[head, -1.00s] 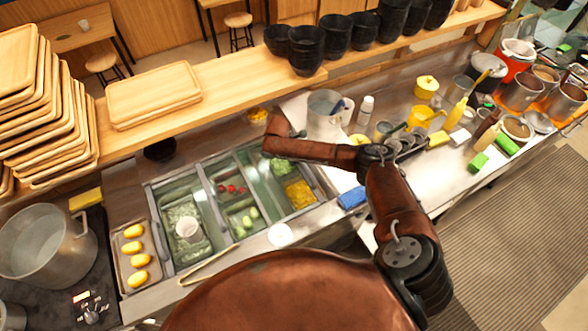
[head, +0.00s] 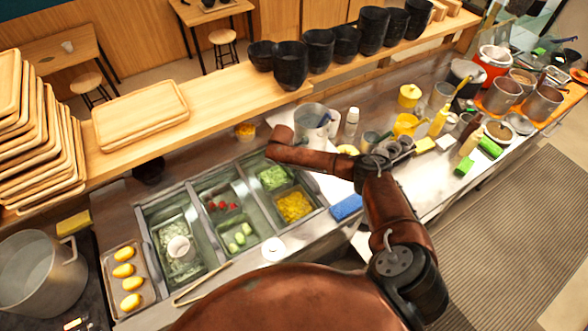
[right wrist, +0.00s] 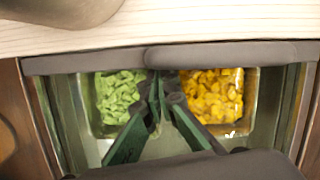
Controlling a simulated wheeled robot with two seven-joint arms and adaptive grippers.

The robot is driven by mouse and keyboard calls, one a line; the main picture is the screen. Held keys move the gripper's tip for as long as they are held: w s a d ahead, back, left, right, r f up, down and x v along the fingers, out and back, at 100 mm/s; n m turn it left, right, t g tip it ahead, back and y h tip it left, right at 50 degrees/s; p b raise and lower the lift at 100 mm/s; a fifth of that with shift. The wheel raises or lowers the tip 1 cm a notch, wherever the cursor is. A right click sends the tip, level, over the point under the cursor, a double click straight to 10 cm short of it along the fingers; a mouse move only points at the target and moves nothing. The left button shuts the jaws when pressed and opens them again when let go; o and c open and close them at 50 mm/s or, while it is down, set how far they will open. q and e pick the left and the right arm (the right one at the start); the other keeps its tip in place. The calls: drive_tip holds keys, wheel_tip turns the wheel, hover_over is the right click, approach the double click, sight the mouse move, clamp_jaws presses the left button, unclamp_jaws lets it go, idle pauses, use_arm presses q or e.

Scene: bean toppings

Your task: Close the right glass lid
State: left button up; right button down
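The right well of the counter unit holds chopped green topping (head: 272,178) and yellow topping (head: 293,206); in the right wrist view the green (right wrist: 120,96) and yellow (right wrist: 213,98) lie side by side. A grey bar (right wrist: 225,55) crosses above them, perhaps the lid's edge. The glass itself is hard to make out, so I cannot tell the lid's angle. My right gripper (right wrist: 164,88) points toward the bar, its dark green fingers converging at the tips. I see nothing clearly between them. In the head view my right forearm reaches over the well's back. My left gripper is out of view.
Wooden trays (head: 140,112) and black bowls (head: 290,65) stand on the shelf behind the wells. A white jug (head: 312,122) stands behind the right well. A blue sponge (head: 346,207) lies right of it. A large pot (head: 38,272) stands at left.

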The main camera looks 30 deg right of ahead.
sight(290, 178)
drive_tip(key=a+p, duration=0.1)
drive_tip(key=a, duration=0.1)
drive_tip(key=s+a+p, duration=0.1)
drive_tip(key=shift+a+r+p, duration=0.2)
drive_tip(key=shift+a+p, duration=0.1)
drive_tip(key=shift+a, duration=0.1)
use_arm(q)
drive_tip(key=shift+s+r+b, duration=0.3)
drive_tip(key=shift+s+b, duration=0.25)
drive_tip(key=shift+b, duration=0.6)
use_arm(e)
drive_tip(key=v, duration=0.9)
drive_tip(key=shift+a+r, duration=0.15)
drive_tip(key=shift+r, duration=0.15)
